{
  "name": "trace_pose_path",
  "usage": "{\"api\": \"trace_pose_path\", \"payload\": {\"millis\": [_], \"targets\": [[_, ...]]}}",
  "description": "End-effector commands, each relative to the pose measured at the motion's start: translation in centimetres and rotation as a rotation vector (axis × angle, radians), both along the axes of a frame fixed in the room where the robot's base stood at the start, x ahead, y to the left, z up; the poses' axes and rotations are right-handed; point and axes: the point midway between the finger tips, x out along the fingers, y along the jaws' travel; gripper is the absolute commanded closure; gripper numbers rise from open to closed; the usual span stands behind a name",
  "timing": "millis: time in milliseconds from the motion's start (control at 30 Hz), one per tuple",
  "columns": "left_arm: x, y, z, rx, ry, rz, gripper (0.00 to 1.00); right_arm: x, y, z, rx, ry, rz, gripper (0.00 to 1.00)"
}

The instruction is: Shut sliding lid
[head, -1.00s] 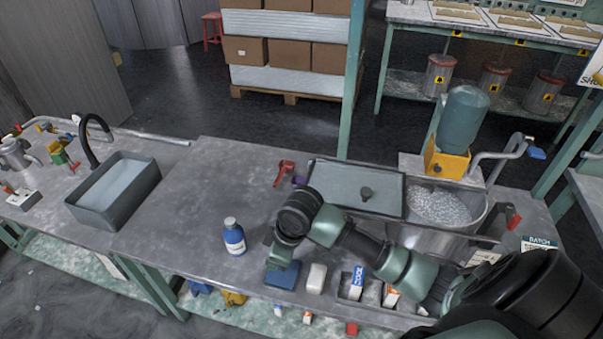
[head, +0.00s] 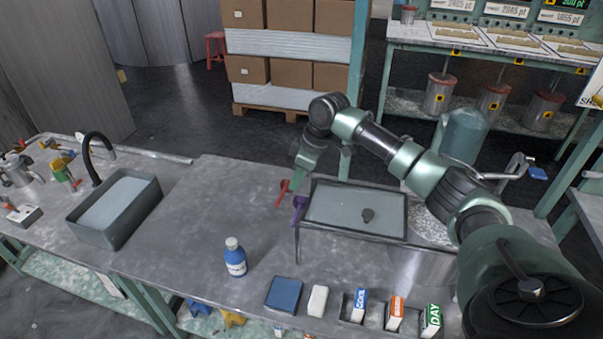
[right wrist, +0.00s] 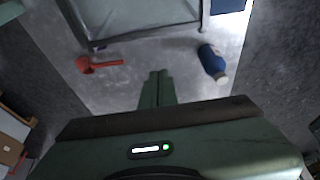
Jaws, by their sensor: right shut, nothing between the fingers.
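My right gripper (head: 299,173) is shut and empty, pointing down above the bench's back edge, left of the lid and apart from the knob. In the right wrist view its closed fingers (right wrist: 157,75) show below the framed panel (right wrist: 140,12). My right arm hides part of the granule opening. My left gripper is not in view.
A red tool (head: 283,191) lies left of the lid, near a purple item (head: 299,205). A blue bottle (head: 235,258), a blue box (head: 284,293) and small cartons (head: 396,311) stand along the front. A sink (head: 116,210) is at left. The middle of the bench is clear.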

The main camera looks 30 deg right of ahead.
Motion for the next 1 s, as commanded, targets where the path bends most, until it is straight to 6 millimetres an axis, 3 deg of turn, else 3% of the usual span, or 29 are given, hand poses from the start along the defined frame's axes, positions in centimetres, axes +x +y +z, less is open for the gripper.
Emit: {"api": "trace_pose_path", "payload": {"millis": [233, 300, 500, 1000], "targets": [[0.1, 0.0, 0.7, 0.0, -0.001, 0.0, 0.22, 1.3, 1.3, -5.0, 0.0, 0.003, 0.001, 1.0], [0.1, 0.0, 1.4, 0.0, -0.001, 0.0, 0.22, 0.1, -0.1, -4.5, -0.004, 0.001, -0.002, 1.0], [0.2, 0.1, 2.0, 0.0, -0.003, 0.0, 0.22, -1.5, -1.3, -4.7, -0.002, 0.001, 0.001, 1.0], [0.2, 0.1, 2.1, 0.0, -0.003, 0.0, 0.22, -1.9, -1.5, -4.7, -0.002, 0.0, 0.001, 1.0]]}}
